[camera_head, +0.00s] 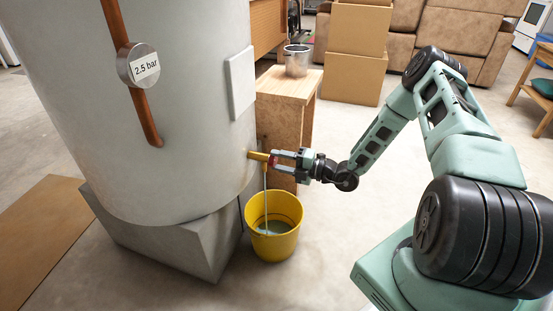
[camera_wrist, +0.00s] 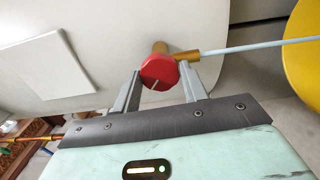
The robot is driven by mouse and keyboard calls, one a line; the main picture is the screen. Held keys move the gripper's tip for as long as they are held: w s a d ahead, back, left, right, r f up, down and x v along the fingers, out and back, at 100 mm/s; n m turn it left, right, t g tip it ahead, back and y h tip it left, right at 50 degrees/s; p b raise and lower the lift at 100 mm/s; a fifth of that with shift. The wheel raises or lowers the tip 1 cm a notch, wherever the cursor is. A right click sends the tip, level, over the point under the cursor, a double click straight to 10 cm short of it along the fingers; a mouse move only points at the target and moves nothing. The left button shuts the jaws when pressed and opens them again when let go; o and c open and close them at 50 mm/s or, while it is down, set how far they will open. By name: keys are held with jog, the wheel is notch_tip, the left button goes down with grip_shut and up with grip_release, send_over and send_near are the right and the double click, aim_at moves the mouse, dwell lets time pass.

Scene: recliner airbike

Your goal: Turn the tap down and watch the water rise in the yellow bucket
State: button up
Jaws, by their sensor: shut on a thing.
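The tap is a brass spout (camera_head: 258,156) low on the side of the big grey tank, with a red round handle (camera_wrist: 159,71). My gripper (camera_head: 277,158) is at the tap, its two fingers on either side of the red handle and shut on it, as the wrist view (camera_wrist: 160,85) also shows. A thin stream of water (camera_head: 266,200) falls from the spout into the yellow bucket (camera_head: 287,240). The bucket stands upright on the floor below the spout, with water (camera_head: 272,227) visible inside. Its yellow rim also shows in the wrist view (camera_wrist: 306,50).
The grey tank (camera_head: 190,120) stands on a grey block (camera_head: 170,245) and carries a round gauge reading 2.5 bar (camera_head: 140,65). A wooden stand (camera_head: 282,110) with a metal pot (camera_head: 297,60) is behind the tap. Cardboard boxes (camera_head: 354,60) stand farther back.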

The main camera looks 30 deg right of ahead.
jog(key=shift+r+m+p, duration=0.2)
jog(key=shift+m+p, duration=0.2)
jog(key=shift+p, duration=0.15)
jog(key=shift+m, duration=0.4)
jog(key=o, duration=0.5)
jog(key=shift+f, duration=0.25)
jog(key=p+v, duration=0.1)
jog(key=v, duration=0.4)
jog(key=shift+p, duration=0.35)
